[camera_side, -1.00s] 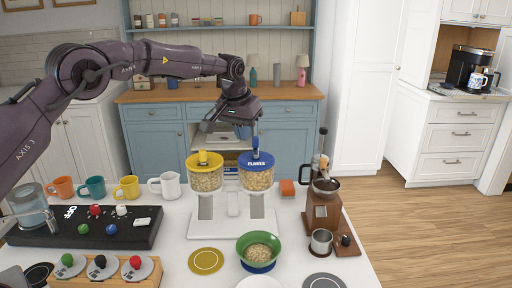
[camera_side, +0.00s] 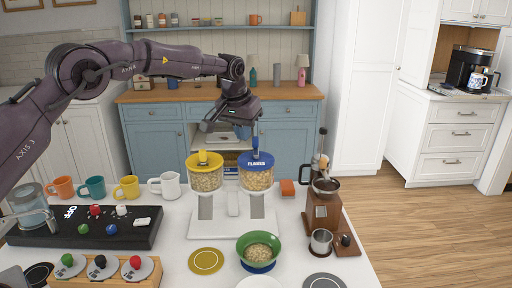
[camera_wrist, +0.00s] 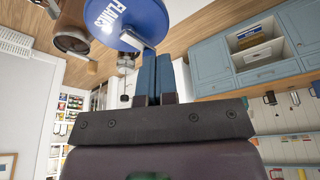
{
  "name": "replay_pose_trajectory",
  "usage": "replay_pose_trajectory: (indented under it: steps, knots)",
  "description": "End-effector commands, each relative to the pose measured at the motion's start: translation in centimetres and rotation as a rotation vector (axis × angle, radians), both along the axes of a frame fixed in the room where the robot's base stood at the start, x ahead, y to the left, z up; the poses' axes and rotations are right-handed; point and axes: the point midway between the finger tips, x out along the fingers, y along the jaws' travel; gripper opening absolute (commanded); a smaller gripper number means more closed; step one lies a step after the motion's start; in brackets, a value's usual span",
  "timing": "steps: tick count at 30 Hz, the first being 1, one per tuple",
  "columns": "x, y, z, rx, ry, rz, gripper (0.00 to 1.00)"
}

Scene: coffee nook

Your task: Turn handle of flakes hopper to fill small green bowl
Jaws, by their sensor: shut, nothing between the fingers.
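The flakes hopper (camera_side: 256,180) is a clear jar of pale flakes with a blue lid marked FLAKES, on a white stand. The lid (camera_wrist: 125,18) also shows at the top of the wrist view. My gripper (camera_side: 255,138) is above the blue lid with its blue fingers pointing down. In the wrist view the fingers (camera_wrist: 156,58) are together with nothing seen between them, close to the lid. The lid's handle is hard to tell from the fingers in the side view. The small green bowl (camera_side: 242,249) stands below the hopper on a blue disc and holds flakes.
A yellow-lidded hopper (camera_side: 205,180) stands left of the flakes hopper. A wooden coffee grinder (camera_side: 322,210) is at the right. Several mugs (camera_side: 127,188) and a black panel (camera_side: 85,230) are at the left. A yellow disc (camera_side: 206,261) on the table is empty.

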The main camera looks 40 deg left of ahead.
Motion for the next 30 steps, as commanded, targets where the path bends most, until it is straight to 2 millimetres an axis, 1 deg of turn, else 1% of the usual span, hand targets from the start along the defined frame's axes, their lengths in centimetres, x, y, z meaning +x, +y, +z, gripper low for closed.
replay_pose_trajectory:
  steps: [8, 24, 30]
  knots:
    - [0.0, 0.0, -0.4, 0.0, 0.001, 0.0, 0.0]
    - [0.0, 0.0, -3.1, 0.0, 0.001, 0.0, 0.0]
    - [0.0, 0.0, -3.6, 0.0, 0.001, 0.0, 0.0]
